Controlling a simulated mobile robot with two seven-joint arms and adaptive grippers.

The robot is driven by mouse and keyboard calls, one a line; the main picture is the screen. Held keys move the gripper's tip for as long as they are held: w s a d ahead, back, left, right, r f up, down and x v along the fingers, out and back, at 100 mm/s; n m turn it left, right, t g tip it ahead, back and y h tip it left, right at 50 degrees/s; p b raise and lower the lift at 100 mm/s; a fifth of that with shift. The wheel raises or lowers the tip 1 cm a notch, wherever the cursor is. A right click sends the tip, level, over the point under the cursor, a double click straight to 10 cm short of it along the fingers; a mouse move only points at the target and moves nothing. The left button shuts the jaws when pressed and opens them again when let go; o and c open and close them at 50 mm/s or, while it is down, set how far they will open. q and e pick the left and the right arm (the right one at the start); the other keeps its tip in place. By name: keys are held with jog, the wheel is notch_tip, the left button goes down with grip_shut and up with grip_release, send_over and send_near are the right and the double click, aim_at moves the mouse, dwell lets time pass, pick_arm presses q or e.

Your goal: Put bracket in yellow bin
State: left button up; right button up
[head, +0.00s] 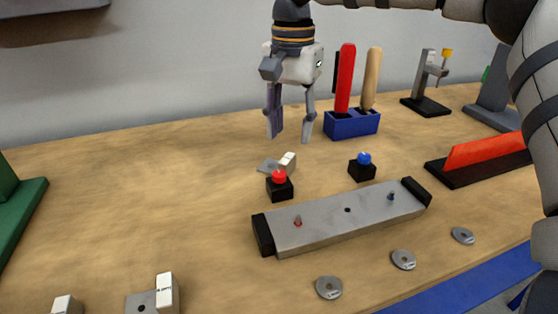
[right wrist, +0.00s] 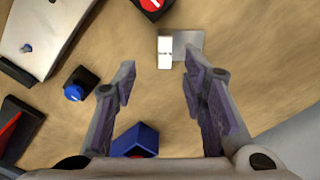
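A small bracket, a grey plate with an upright white block (head: 288,160), lies on the wooden table just behind a red button. It also shows in the right wrist view (right wrist: 187,45), ahead of the fingertips. My right gripper (head: 291,138) hangs above the table near this bracket, fingers pointing down. It is open and empty, and its spread fingers also show in the right wrist view (right wrist: 159,65). More bracket pieces (head: 165,294) (head: 64,305) stand at the front left edge of the picture. No yellow bin is in view. My left gripper is not in view.
A red button (head: 279,186) and a blue button (head: 362,168) stand behind a long metal fixture (head: 340,218). A blue holder (head: 352,124) with red and tan handles stands behind. Several metal discs (head: 328,287) lie in front. The table's left middle is clear.

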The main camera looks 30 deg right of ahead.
aim_at(287, 158)
jog(key=f, duration=0.6)
jog(key=shift+w+a+f, duration=0.1)
jog(key=shift+w+f, duration=0.2)
grip_shut()
